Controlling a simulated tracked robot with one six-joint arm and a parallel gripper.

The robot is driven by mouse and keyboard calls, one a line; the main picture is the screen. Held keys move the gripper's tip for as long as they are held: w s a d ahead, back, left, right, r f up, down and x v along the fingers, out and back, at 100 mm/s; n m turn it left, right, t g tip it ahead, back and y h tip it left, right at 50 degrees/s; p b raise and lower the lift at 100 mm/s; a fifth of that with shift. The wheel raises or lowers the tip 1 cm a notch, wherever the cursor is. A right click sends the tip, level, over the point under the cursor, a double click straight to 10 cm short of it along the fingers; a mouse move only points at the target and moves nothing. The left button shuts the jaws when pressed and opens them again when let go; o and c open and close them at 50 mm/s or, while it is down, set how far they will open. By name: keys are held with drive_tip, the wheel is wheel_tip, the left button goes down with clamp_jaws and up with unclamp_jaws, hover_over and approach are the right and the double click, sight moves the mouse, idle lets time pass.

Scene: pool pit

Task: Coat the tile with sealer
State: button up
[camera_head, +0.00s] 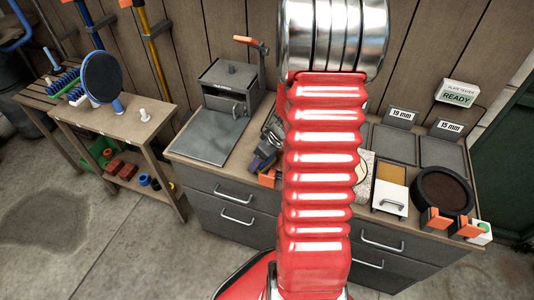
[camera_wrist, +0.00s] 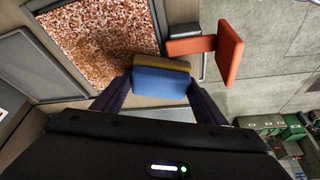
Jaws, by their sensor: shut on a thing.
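In the wrist view my gripper (camera_wrist: 159,92) is shut on a block, blue with a yellow strip along its far edge (camera_wrist: 160,82). It looks like a sponge or applicator pad. Beyond and to the left of it lies a brown-and-white speckled panel (camera_wrist: 105,45) in a grey frame, perhaps the tile. The block is beside the panel's lower right corner; I cannot tell whether they touch. In the head view my red arm hides the gripper and the middle of the bench. A strip of a pale speckled piece (camera_head: 367,165) shows just right of the arm.
An orange piece (camera_wrist: 229,52) stands close right of the block. The bench (camera_head: 190,148) bears a grey press (camera_head: 228,90), trays marked 19 mm (camera_head: 393,143) and 15 mm (camera_head: 443,155), a white-fronted box (camera_head: 390,197) and a round black dish (camera_head: 442,190). A side table stands left.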

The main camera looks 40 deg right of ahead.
drive_tip(key=shift+s, duration=0.1)
drive_tip(key=shift+s+d, duration=0.25)
drive_tip(key=shift+s, duration=0.1)
drive_tip(key=shift+s+d, duration=0.4)
drive_tip(key=shift+s, duration=0.35)
drive_tip(key=c, duration=0.5)
drive_tip(key=shift+o, duration=0.2)
drive_tip(key=shift+d, duration=0.1)
drive_tip(key=shift+w+d+r, duration=0.1)
drive_tip(key=shift+w+d, duration=0.4)
drive_tip(key=shift+d, duration=0.4)
drive_tip(key=shift+w+d+r, duration=0.1)
drive_tip(key=shift+w+d, duration=0.35)
drive_tip(key=shift+d, duration=0.15)
